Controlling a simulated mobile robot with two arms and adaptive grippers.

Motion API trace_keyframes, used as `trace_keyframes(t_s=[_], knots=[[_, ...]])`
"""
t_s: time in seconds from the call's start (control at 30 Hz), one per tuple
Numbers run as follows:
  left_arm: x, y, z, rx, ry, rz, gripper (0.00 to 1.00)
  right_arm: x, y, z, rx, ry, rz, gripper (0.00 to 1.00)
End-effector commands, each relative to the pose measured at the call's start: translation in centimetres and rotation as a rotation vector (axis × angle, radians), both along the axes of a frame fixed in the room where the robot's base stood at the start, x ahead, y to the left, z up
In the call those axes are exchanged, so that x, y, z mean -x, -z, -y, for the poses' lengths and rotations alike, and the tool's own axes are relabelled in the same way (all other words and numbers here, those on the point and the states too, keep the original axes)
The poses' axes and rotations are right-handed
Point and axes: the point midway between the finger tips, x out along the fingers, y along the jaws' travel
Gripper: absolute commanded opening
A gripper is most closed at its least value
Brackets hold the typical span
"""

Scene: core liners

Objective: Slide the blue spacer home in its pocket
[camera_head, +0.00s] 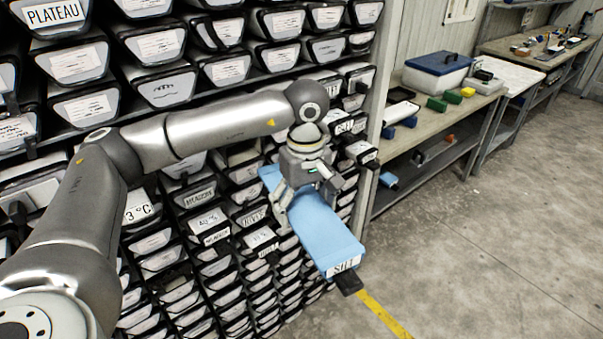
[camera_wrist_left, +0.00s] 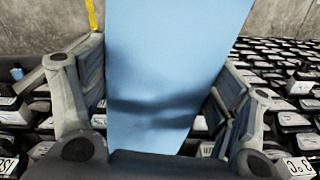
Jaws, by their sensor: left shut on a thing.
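The blue spacer (camera_head: 323,232) is a long light-blue block with a white label reading SILT and a black tab at its near end. It slants across the front of the rack (camera_head: 215,240), its near end pointing out over the floor. Its far end lies at the rack face beside my gripper; I cannot tell whether it is in a pocket. My left gripper (camera_head: 305,200) is shut on the spacer from above, a finger on each side. The left wrist view shows the blue surface (camera_wrist_left: 165,70) between the pads. My right gripper is not in view.
Black-framed trays with white, partly lettered labels fill the rack. A workbench (camera_head: 480,100) at the right holds a blue-and-white box (camera_head: 437,72) and small green and yellow blocks. The concrete floor (camera_head: 500,230) is open, with a yellow line (camera_head: 385,315).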

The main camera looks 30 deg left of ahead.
Motion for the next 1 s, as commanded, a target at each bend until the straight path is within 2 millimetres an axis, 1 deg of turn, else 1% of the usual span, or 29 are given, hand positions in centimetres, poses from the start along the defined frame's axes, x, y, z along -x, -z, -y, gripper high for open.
trace_keyframes(t_s=[0.03,0.1,0.2,0.27,0.37,0.6,0.67,0.83,1.0], knots=[[-0.5,-1.2,-0.7,0.000,-0.066,0.000,0.57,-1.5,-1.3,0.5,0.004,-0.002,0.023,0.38],[-0.8,-1.7,-1.3,0.001,-0.131,0.003,0.57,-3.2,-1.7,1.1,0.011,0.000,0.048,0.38],[-0.9,-1.9,-1.8,0.002,-0.180,0.004,0.57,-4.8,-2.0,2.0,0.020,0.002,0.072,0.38],[-0.9,-1.8,-1.9,0.002,-0.189,0.004,0.57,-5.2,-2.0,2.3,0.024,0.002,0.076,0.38],[-0.9,-1.7,-1.9,0.002,-0.189,0.004,0.57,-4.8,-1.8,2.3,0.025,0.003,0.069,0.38],[-0.9,-1.6,-1.8,0.002,-0.185,0.004,0.57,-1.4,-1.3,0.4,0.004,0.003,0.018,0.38],[-0.9,-1.5,-1.7,0.002,-0.185,0.004,0.57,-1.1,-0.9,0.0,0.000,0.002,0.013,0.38],[-1.4,-1.7,-3.0,0.001,-0.188,0.005,0.57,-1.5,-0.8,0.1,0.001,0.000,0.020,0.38],[-2.0,-1.6,-4.6,0.002,-0.187,0.004,0.57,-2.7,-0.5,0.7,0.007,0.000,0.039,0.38]])
